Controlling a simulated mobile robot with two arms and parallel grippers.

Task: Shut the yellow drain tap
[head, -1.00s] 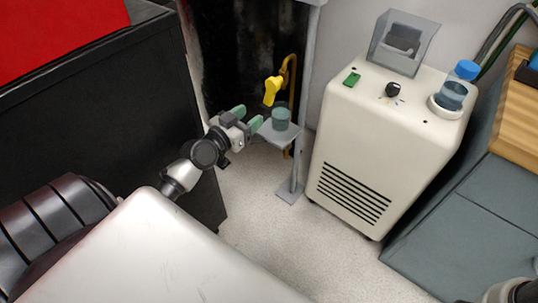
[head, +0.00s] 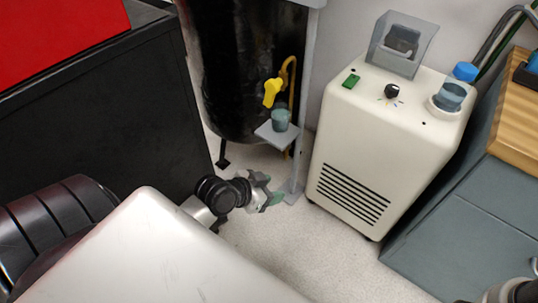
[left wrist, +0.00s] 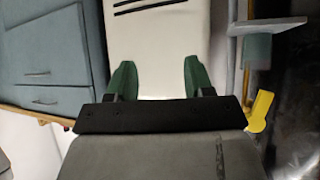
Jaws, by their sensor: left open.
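The yellow drain tap (head: 271,91) sits on a thin brass-coloured pipe in front of the black tank, its flat handle slanting down. It also shows at the right of the left wrist view (left wrist: 260,111). A grey-green cup (head: 281,120) stands on a small grey shelf (head: 266,132) just below the tap. My left gripper (head: 270,188) is open, with green fingers apart and nothing between them. It is low over the floor, below the shelf and well clear of the tap. Its two fingers (left wrist: 158,78) also show in the left wrist view. My right gripper is not visible.
A black tank (head: 232,75) stands behind the tap, beside a grey post (head: 309,90). A white machine (head: 385,140) with a vent stands to the right. A black cabinet (head: 100,110) is at the left. The pale floor (head: 290,250) between them is clear.

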